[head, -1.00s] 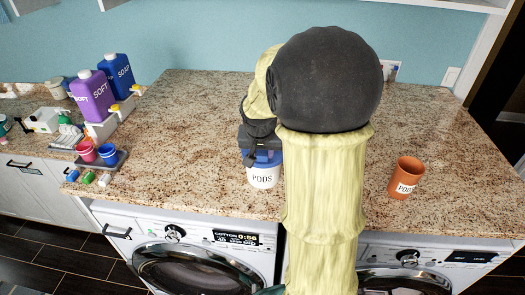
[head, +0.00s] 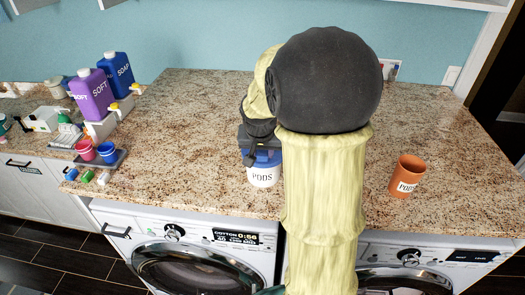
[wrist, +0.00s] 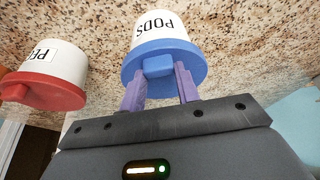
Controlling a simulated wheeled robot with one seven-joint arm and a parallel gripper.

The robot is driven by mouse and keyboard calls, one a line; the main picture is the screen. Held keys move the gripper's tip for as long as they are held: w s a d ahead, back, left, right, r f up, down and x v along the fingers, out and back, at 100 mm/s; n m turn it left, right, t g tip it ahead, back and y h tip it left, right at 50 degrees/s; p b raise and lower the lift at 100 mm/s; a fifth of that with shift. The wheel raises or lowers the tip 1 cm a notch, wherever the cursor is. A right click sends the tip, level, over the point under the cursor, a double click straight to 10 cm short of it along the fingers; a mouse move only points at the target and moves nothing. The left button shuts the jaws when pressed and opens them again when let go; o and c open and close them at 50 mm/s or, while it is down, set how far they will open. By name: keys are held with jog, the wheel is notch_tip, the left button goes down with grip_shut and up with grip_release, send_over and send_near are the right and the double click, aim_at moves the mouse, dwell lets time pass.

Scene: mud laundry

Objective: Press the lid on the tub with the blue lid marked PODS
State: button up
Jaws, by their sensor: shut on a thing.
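The white tub marked PODS (head: 263,177) stands upright on the counter, and it also shows in the wrist view (wrist: 158,24). Its blue lid (wrist: 138,62) sits over the top, with no clear gap in the wrist view; I cannot tell whether it is fully seated. My gripper (wrist: 160,82) has its two purple fingers on either side of the lid's raised blue grip (wrist: 158,67) and is shut on it. In the head view my gripper and arm come from above and hide part of the lid (head: 262,158).
A white tub with a red lid (wrist: 45,92) stands beside the PODS tub in the wrist view; my arm likely hides it in the head view. SOFT (head: 91,95) and SOAP (head: 117,72) bottles stand left.

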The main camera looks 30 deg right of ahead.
dwell(0.4)
jog(key=o, duration=1.5)
jog(key=shift+r+p, duration=3.05)
jog(key=shift+r, duration=0.95)
grip_shut()
